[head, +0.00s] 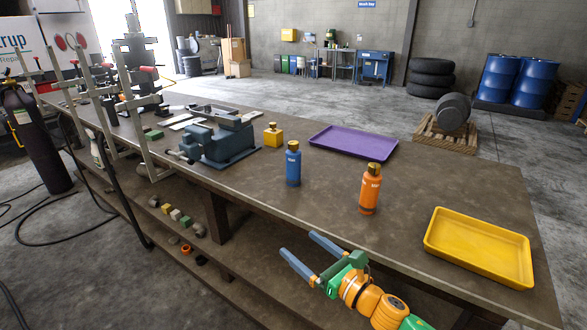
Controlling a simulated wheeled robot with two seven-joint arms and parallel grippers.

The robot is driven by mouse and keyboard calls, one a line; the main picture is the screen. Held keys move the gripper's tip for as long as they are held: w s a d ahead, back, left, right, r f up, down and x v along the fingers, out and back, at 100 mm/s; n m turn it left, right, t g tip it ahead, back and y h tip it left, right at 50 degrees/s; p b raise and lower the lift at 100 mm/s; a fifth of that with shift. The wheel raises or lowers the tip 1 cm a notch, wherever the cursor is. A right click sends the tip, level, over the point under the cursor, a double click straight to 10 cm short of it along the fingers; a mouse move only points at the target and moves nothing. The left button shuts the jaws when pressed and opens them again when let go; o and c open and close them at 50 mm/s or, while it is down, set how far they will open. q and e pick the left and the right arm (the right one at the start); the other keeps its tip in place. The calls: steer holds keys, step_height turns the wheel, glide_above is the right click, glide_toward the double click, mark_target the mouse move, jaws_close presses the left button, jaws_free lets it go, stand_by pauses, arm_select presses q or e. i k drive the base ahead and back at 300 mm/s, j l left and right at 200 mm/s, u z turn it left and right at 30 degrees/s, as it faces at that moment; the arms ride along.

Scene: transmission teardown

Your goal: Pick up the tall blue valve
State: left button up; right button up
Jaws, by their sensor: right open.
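The tall blue valve (293,168) stands upright on the workbench, shaped like a bottle with a gold-coloured cap and a small label. My right gripper (299,243) is open and empty, with two blue fingers spread apart. It is in front of the bench's near edge, nearer to me than the blue valve and apart from it. My left gripper is not in view.
An orange valve (370,190) stands right of the blue one. A purple tray (352,142) lies behind, a yellow tray (478,248) at right. Bench (250,193) around the valve is bare.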

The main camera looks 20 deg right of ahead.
mark_target(292, 160)
steer(key=i+l, duration=0.25)
steer(key=i, duration=0.2)
steer(key=i+l, duration=0.25)
steer(key=i, duration=0.25)
